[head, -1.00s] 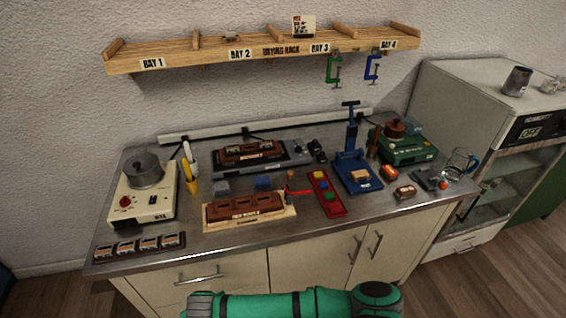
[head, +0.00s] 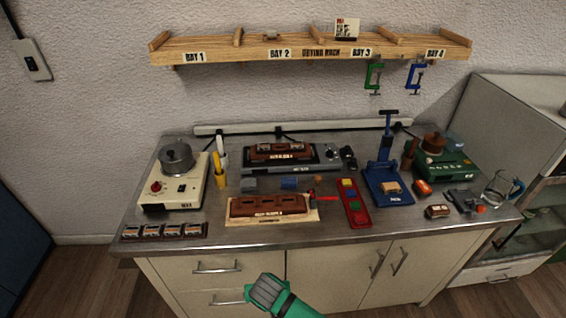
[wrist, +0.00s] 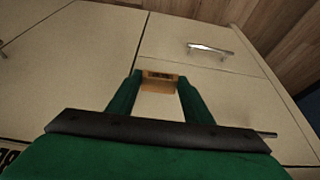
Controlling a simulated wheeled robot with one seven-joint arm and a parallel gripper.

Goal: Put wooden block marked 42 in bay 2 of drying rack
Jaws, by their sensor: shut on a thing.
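My gripper (wrist: 157,88) shows in the wrist view with its two green fingers shut on a small light-brown wooden block (wrist: 158,86). The block has a darker band on its upper part; I cannot read a number on it. Cabinet fronts lie beyond it. The wooden drying rack (head: 225,57) is a wall shelf above the bench, with labels BAY 1 to BAY 4 and upright dividers.
The metal bench (head: 330,232) below the rack is crowded: a hotplate with a pot (head: 177,158), a brown mould (head: 270,205), a red tray (head: 354,203) and a tall blue press (head: 387,160). Green (head: 374,75) and blue (head: 416,77) clamps hang under the rack's right half.

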